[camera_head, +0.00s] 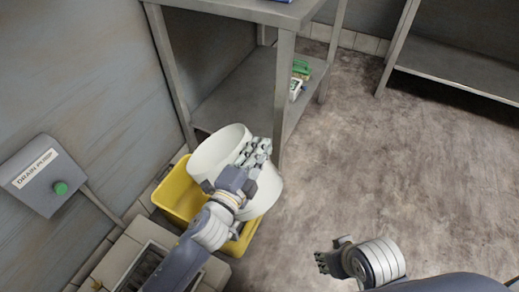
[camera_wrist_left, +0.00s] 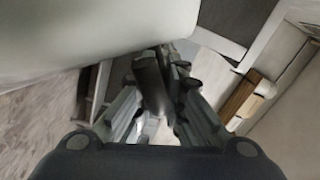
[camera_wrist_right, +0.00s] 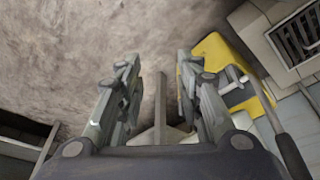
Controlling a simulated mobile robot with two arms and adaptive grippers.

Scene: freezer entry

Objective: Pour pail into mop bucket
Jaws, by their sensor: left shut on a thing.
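The white pail (camera_head: 212,152) is held over the yellow mop bucket (camera_head: 178,193) and looks tilted in the head view. It covers much of the bucket. My left gripper (camera_head: 257,153) is shut at the pail's near side; the exact part gripped is hidden. The pail's pale wall (camera_wrist_left: 75,38) fills the upper left of the left wrist view, beside the fingers (camera_wrist_left: 165,85). No pouring liquid shows. My right gripper (camera_head: 325,260) is empty, low over the floor right of the bucket. Its fingers (camera_wrist_right: 158,95) stand apart, with the bucket (camera_wrist_right: 212,60) beyond them.
A metal shelf table (camera_head: 235,95) stands just behind the pail, with a green and white item (camera_head: 298,78) on its lower shelf. A drain pump box (camera_head: 42,178) is on the left wall. A floor grate (camera_head: 148,265) lies in front. The right floor is clear.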

